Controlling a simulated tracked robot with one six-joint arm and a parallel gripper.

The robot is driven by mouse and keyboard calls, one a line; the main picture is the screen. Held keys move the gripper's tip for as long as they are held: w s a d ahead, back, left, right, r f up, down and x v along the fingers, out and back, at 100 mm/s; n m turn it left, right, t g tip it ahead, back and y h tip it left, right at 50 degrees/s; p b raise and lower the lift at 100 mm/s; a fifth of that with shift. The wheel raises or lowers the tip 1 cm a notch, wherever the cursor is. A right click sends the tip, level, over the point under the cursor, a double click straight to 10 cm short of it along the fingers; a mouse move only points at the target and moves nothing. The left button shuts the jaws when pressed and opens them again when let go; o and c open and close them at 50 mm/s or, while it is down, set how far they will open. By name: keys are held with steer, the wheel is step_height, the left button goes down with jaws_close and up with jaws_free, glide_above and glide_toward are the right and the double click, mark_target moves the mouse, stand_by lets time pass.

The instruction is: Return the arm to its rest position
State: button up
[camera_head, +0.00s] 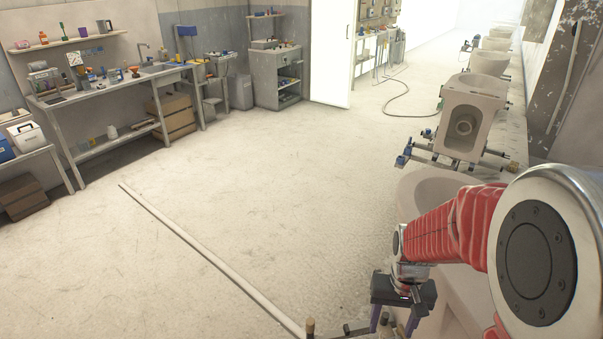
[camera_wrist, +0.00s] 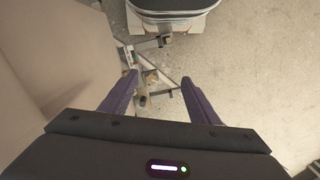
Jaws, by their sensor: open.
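My gripper (camera_head: 392,318) is at the lower right of the head view, at the end of my red-sleeved arm, pointing down. In the wrist view its two purple fingers (camera_wrist: 158,86) are spread apart with nothing held between them. Beyond the fingertips, lower down, are metal bars and a small brownish knob-like part, too small to make out. My arm hides part of the pale ceramic piece behind it in the head view.
A pale ceramic basin (camera_head: 430,190) stands close beside my arm; a large pale surface fills the left of the wrist view. Several more ceramic pieces (camera_head: 468,118) line the right. A long pale bar (camera_head: 205,252) lies on the floor. A workbench (camera_head: 110,90) is at left.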

steer(key=s+a+r+t, duration=0.1)
steer(key=s+r+t, duration=0.1)
steer(key=r, duration=0.5)
steer(key=s+a+r+n+t, duration=0.1)
steer(key=s+a+r+t, duration=0.1)
steer(key=s+r, duration=0.2)
steer(key=s+a+r+n+t, duration=0.1)
steer(key=s+a+r+t, duration=0.1)
steer(key=r, duration=0.8)
steer(key=shift+s, duration=0.5)
steer(key=shift+r, duration=0.1)
stand_by(1.0)
